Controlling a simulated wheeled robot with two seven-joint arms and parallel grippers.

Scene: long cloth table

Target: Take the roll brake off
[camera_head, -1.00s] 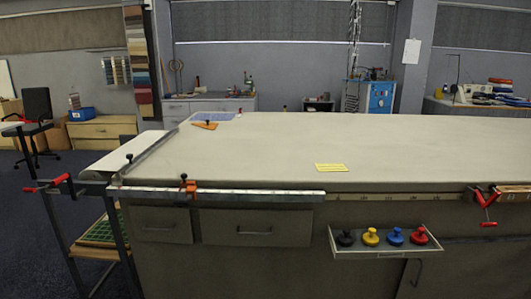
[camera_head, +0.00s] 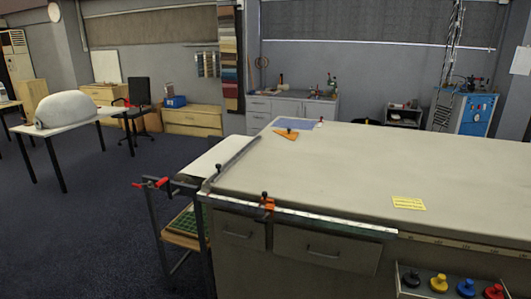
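At the left end of the long cloth table (camera_head: 340,175) a lower side piece (camera_head: 212,160) carries a red-handled part (camera_head: 152,183) that juts out to the left. I cannot tell for sure whether this is the roll brake. A metal rail (camera_head: 335,221) runs along the table's front edge, with an orange clamp-like piece (camera_head: 268,204) topped by a black knob near its left end. Neither of my grippers is in view.
A tray (camera_head: 460,293) with black, yellow, blue and red knobs juts from the table front at lower right. A yellow note (camera_head: 408,203) and an orange triangle (camera_head: 286,134) lie on top. A white table (camera_head: 60,128) stands at far left. Dark floor (camera_head: 90,230) between is clear.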

